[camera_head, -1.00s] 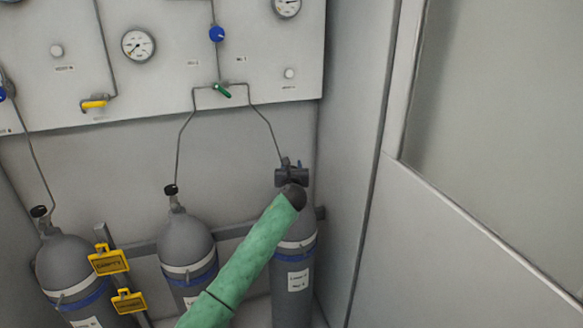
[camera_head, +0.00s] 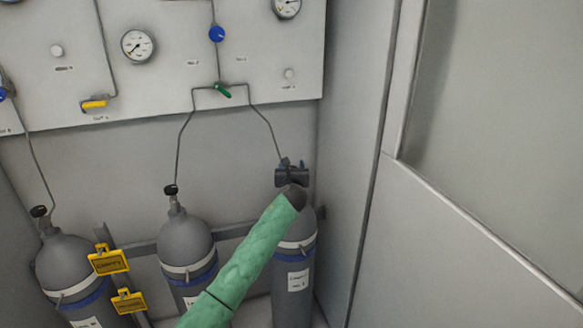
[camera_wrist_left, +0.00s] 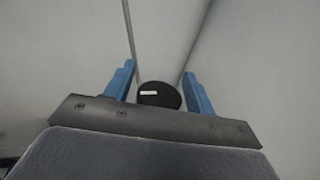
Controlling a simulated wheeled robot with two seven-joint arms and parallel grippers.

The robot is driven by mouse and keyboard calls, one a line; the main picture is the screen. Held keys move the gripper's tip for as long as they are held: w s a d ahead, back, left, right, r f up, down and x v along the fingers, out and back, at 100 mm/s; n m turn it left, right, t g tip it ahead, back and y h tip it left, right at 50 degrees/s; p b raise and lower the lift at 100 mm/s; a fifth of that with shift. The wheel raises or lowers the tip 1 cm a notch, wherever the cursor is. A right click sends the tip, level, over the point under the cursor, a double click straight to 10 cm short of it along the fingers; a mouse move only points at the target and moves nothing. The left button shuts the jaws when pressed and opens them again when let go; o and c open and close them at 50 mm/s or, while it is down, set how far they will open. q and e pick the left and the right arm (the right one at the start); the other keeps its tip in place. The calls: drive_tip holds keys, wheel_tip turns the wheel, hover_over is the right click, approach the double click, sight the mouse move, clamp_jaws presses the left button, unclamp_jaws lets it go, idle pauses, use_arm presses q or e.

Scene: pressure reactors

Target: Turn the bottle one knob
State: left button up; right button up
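Three grey gas bottles stand along the wall: a left one (camera_head: 68,262), a middle one (camera_head: 187,243) and a right one (camera_head: 305,240). The left bottle's black knob (camera_head: 39,211) and the middle bottle's black knob (camera_head: 171,190) show on top. My left gripper (camera_head: 292,162) is at the top of the right bottle and hides its knob in the head view. In the left wrist view, a round black knob (camera_wrist_left: 159,96) with a small white label lies between my two blue fingers. The fingers are apart, with narrow gaps beside the knob. My right gripper is not in view.
A white panel (camera_head: 160,75) above carries gauges, valves and thin pipes leading down to the bottles. Yellow tags (camera_head: 109,261) hang between the left and middle bottles. A grey side wall (camera_head: 350,150) stands close to the right bottle.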

use_arm(q)
drive_tip(key=shift+o, duration=0.2)
drive_tip(key=shift+s, duration=0.1)
drive_tip(key=shift+s+f, duration=0.1)
drive_tip(key=shift+s, duration=0.15)
drive_tip(key=s+b, duration=0.2)
drive_tip(key=s, duration=0.5)
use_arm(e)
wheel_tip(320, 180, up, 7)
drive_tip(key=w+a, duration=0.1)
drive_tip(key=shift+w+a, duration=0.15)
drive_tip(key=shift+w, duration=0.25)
use_arm(q)
drive_tip(key=shift+d, duration=0.1)
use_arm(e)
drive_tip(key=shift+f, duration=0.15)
